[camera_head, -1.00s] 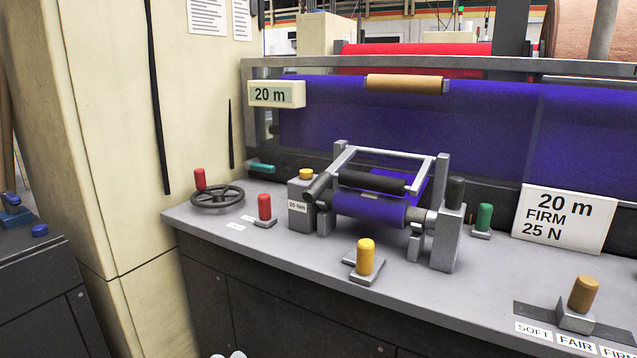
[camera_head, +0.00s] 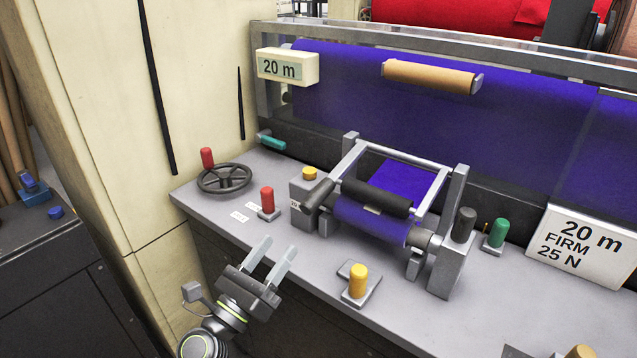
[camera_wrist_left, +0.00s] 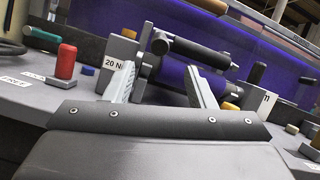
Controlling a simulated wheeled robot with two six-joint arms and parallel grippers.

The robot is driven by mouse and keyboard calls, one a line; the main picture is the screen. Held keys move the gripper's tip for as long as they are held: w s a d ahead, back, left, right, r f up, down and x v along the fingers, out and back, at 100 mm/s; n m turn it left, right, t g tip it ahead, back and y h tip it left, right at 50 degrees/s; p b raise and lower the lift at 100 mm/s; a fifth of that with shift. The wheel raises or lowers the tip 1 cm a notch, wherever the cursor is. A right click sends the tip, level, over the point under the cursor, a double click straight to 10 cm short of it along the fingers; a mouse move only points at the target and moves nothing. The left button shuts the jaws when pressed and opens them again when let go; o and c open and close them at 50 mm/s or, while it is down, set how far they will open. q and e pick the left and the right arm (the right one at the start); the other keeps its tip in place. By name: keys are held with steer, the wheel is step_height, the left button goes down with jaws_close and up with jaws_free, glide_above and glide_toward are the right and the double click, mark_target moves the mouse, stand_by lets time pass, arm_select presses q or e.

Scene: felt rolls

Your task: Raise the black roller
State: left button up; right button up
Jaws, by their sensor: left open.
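The black roller (camera_head: 377,197) lies across a small grey frame, just above a roll of blue felt (camera_head: 372,222). It also shows in the left wrist view (camera_wrist_left: 196,50). A dark grip stands at the right post (camera_head: 464,224), and a dark grey cylinder (camera_head: 318,196) sits at the left end. My left gripper (camera_head: 277,257) is open and empty, in front of the bench edge and to the lower left of the roller. In the left wrist view its two fingers (camera_wrist_left: 160,86) point toward the roller frame, apart from it. My right gripper is not in view.
A red knob (camera_head: 267,201), a handwheel (camera_head: 224,178) and a yellow knob (camera_head: 358,281) stand on the grey bench. A green knob (camera_head: 497,233) and a sign reading 20 m FIRM 25 N (camera_head: 585,250) are to the right. A cream cabinet (camera_head: 205,90) rises at the left.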

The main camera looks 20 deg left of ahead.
mark_target(328, 178)
arm_select(q)
steer(key=p+x, duration=0.3)
steer(key=x, duration=1.1)
steer(key=shift+w+d+p, duration=0.1)
steer(key=shift+w+p, duration=0.25)
steer(key=shift+w, duration=0.05)
jaws_close()
